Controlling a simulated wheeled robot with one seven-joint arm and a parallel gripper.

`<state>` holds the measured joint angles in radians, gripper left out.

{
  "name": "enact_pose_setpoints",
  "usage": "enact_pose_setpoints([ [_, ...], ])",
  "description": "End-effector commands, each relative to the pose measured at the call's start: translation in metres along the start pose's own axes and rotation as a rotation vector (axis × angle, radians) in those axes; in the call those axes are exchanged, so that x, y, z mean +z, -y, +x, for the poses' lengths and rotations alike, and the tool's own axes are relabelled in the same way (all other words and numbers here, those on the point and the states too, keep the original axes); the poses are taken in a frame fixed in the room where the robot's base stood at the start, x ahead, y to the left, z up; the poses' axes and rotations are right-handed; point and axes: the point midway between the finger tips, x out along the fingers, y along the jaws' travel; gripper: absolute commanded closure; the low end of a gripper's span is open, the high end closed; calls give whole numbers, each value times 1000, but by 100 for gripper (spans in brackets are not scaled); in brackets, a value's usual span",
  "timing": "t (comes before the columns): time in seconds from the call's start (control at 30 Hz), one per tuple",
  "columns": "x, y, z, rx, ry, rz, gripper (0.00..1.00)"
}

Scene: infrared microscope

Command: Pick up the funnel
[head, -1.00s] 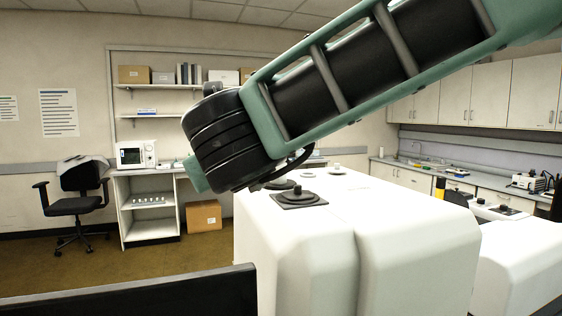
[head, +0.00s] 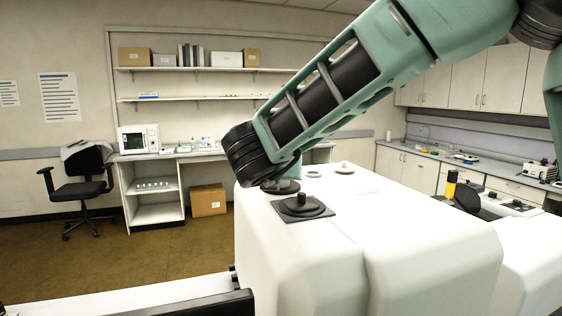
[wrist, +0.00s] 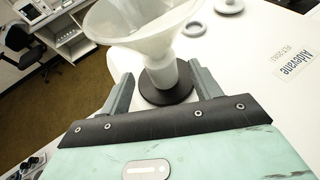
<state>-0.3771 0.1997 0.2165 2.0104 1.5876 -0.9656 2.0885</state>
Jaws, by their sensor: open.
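The funnel (wrist: 150,25) is whitish and translucent, with a wide cone and a narrower stem (wrist: 160,72). In the wrist view its stem stands over a round black base (wrist: 165,93) on the white machine top, and the cone's upper part is cut off by the picture edge. My gripper (wrist: 160,74) is open, with one grey finger on each side of the stem. I cannot tell whether either finger touches it. In the head view my arm covers this spot, and I cannot make out the funnel there.
The white microscope housing (head: 310,255) fills the middle of the head view. A black square plate with a knob (head: 302,207) and small round fittings (head: 344,168) stand up from its top. A shelf desk (head: 155,212), an office chair (head: 85,185) and a cardboard box (head: 207,200) are behind.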

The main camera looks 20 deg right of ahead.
Motion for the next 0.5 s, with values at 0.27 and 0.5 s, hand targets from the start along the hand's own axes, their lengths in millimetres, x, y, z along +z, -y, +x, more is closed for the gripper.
enact_pose_setpoints([
  [0.27,4,1,20,-2,-1,-3,37],
  [0.5,4,2,52,-2,-1,-3,37],
])
